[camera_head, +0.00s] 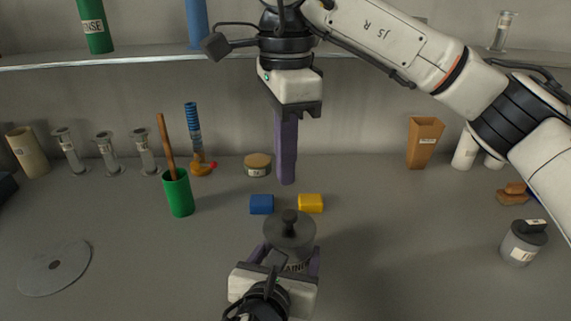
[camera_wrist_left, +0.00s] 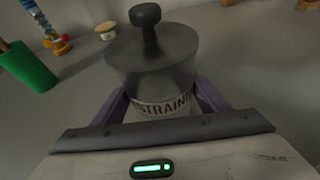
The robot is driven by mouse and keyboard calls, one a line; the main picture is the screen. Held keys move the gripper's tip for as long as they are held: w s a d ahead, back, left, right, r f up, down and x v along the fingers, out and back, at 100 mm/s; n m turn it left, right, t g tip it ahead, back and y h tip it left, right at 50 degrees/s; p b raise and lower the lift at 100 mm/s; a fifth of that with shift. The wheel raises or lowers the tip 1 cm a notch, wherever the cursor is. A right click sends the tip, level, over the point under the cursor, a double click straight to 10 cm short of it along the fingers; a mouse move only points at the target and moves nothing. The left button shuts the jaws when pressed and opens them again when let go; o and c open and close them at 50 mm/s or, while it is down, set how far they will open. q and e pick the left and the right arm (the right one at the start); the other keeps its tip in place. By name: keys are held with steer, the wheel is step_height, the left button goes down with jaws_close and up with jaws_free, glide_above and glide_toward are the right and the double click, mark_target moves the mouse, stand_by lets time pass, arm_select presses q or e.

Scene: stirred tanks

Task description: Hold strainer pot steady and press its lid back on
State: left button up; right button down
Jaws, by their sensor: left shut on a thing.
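The strainer pot (camera_wrist_left: 168,106) stands upright near the front middle, its label partly readable in the left wrist view. It also shows in the head view (camera_head: 294,267). Its dark grey lid with a round black knob (camera_wrist_left: 150,45) sits on top; I cannot tell whether it is fully seated. The lid also shows in the head view (camera_head: 290,232). My left gripper (camera_head: 289,262) is shut on the pot, its purple fingers on either side. My right gripper (camera_head: 286,182) points down beyond the lid, apart from it. Its fingers overlap in view, hiding any gap.
A blue block (camera_head: 262,204) and a yellow block (camera_head: 311,203) lie just behind the pot. A green cup (camera_head: 179,193) stands left, a grey disc (camera_head: 54,267) lies farther left. A lidded grey pot (camera_head: 523,244) stands right. A shelf (camera_head: 150,57) crosses the back.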

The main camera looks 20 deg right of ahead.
arm_select(q)
steer(key=o, duration=1.2)
